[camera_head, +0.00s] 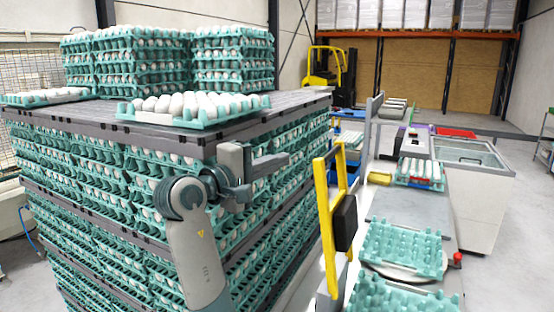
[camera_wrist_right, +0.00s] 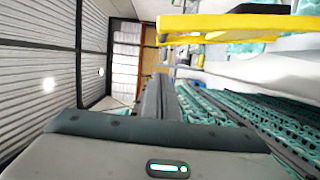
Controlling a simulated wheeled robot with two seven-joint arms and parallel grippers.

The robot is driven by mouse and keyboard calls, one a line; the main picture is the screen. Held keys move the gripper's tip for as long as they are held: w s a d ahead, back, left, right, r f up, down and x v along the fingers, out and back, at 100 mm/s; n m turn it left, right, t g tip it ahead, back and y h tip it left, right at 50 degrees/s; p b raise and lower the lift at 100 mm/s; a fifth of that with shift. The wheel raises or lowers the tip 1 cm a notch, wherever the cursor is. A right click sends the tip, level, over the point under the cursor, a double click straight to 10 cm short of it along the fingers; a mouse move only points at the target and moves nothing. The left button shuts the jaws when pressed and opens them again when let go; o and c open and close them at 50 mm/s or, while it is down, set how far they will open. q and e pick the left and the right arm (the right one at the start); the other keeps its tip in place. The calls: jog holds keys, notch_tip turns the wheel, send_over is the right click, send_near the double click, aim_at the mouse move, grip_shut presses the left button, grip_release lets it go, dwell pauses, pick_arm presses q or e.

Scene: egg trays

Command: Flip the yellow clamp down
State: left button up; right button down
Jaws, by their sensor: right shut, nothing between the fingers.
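The yellow clamp (camera_head: 322,215) stands upright, tilted slightly, beside the conveyor in the head view. It is a yellow frame with a black block on its right side. It also shows as a yellow bar across the top of the right wrist view (camera_wrist_right: 235,23). My right gripper (camera_head: 282,161) is shut and empty. In the head view it appears left of the clamp's upper end, in front of the stacked egg trays, with a visible gap between them. My left gripper is not in view.
A tall stack of teal egg trays (camera_head: 110,170) fills the left, with a loose tray of eggs (camera_head: 190,121) on its top board. Empty trays (camera_head: 402,247) lie on the conveyor at right. A grey post (camera_head: 369,135) stands behind the clamp.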

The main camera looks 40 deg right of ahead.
jog(key=s+d+p, duration=0.1)
jog(key=d+p, duration=0.4)
jog(key=d, duration=0.4)
jog(key=shift+s+d+p, duration=0.2)
jog(key=shift+s+p, duration=0.15)
jog(key=shift+s, duration=0.05)
jog(key=shift+f, duration=0.1)
jog(key=shift+d, duration=0.1)
